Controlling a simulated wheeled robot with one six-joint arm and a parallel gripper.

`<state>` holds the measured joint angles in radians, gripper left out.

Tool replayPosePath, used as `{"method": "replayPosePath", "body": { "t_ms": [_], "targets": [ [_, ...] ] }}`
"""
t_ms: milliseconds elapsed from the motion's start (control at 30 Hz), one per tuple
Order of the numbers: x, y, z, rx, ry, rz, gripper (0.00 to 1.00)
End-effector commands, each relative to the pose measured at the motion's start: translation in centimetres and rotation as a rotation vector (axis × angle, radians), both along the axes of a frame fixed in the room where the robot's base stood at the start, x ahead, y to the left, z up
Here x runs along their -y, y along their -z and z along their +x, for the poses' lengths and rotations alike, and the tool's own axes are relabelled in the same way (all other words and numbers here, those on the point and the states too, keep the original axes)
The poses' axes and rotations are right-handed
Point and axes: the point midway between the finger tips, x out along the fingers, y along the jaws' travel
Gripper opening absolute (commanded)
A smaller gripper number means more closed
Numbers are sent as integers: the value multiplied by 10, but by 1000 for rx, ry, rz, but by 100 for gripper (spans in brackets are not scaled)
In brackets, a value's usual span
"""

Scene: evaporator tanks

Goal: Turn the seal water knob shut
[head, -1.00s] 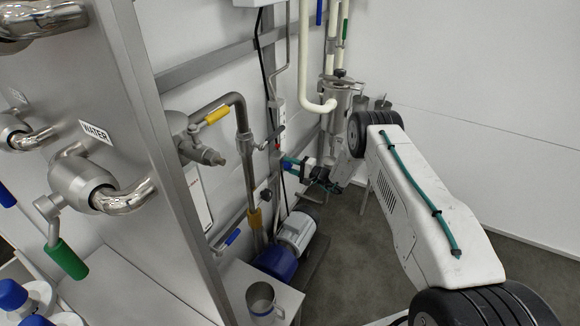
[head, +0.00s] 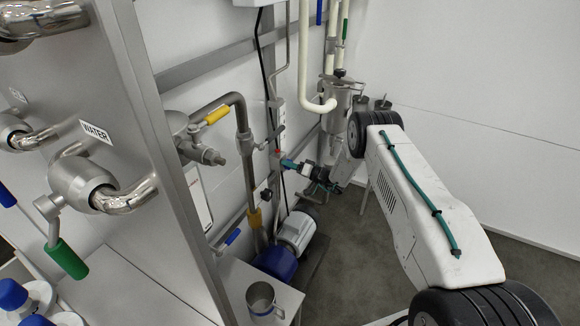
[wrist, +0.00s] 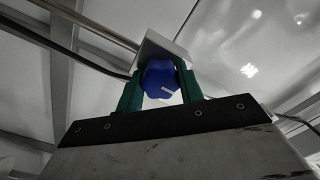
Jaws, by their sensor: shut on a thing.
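A blue knob with a white mark (wrist: 161,79) sits between the two green fingers of my gripper (wrist: 159,88) in the wrist view. The knob is on a pale, box-shaped mount (wrist: 164,48). I take it to be the seal water knob, though no label on it is readable. My gripper is shut on it, with one finger at each side. In the head view my gripper (head: 285,163) reaches to the pipework by the back wall. The knob itself is hidden or too small to make out there.
A grey pipe with a yellow handle (head: 217,115) stands left of my gripper. A blue-ended pump (head: 275,262) and a metal mug (head: 262,300) are below. A steel vessel (head: 337,100) stands behind. The floor to the right is clear.

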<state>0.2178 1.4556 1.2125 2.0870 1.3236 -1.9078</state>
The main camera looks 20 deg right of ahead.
Motion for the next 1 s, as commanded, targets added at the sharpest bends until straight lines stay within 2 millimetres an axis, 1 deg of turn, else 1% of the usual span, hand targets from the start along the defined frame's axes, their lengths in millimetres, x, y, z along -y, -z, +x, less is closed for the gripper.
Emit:
{"method": "replayPosePath", "body": {
  "t_ms": [267, 667, 700, 733, 767, 1000],
  "targets": [
    [1, 2, -1, 35, 1, -38, 14],
    [1, 2, -1, 37, 1, -41, 14],
    [1, 2, -1, 37, 1, -41, 48],
    [1, 2, -1, 37, 1, -41, 56],
    [1, 2, -1, 37, 1, -41, 59],
    [-1, 1, -1, 38, 0, -40, 59]
  ]
}}
